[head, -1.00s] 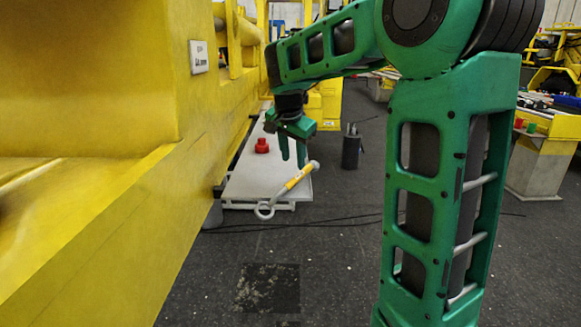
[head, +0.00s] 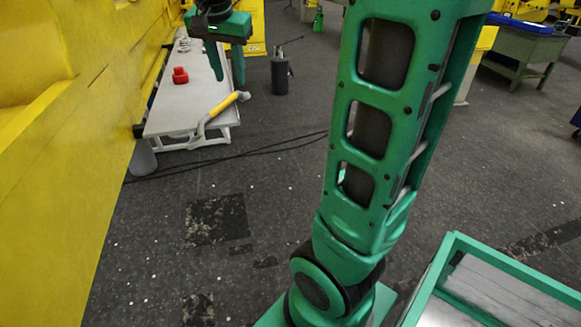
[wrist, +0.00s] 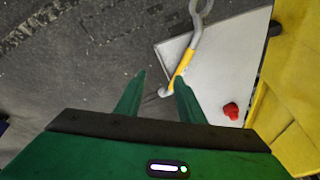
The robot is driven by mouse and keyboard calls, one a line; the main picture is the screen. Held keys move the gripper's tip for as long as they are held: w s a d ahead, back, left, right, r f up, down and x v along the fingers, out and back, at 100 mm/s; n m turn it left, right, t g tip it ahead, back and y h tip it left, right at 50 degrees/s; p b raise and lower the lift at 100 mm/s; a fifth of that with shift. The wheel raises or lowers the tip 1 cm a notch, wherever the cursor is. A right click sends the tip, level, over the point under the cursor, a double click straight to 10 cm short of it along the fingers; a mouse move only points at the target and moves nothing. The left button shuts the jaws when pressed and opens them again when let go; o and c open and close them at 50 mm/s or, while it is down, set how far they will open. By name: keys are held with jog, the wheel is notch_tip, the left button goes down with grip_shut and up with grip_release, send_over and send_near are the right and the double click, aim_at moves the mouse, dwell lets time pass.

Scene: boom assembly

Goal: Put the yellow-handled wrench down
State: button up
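The wrench with the yellow handle (head: 222,104) lies across the near end of a pale bench (head: 172,122). One end sticks out a little past the bench's right edge. My gripper (head: 228,79) is above the bench, its two green fingers apart and pointing down with nothing between them. In the wrist view the fingers of my gripper (wrist: 160,77) are spread. The wrench (wrist: 182,66) shows beyond the right finger, which hides a small part of it; its ring end is at the top.
A red knobbed part (head: 180,75) stands on the bench, also visible in the wrist view (wrist: 231,111). A large yellow structure (head: 70,110) runs along the left. A dark cylinder (head: 280,75) stands on the floor behind, and cables lie on the floor. A green-framed tray (head: 450,262) is at lower right.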

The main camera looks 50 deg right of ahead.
jog(key=s+a+f+n+g+y, duration=0.1)
jog(key=s+f+n, duration=0.1)
jog(key=s+f, duration=0.3)
jog(key=s+a+f+n+g+y, duration=0.1)
jog(key=s+f, duration=0.5)
jog(key=s, duration=0.6)
jog(key=s+a+f+n+y, duration=0.1)
jog(key=s+f+n, duration=0.2)
jog(key=s+f, duration=0.3)
jog(key=s, duration=0.3)
jog(key=shift+s+a+f+g, duration=0.25)
jog(key=shift+g, duration=0.15)
jog(key=shift+w+f, duration=0.2)
jog(key=shift+w, duration=0.4)
jog(key=shift+c, duration=0.5)
jog(key=shift+s, duration=0.1)
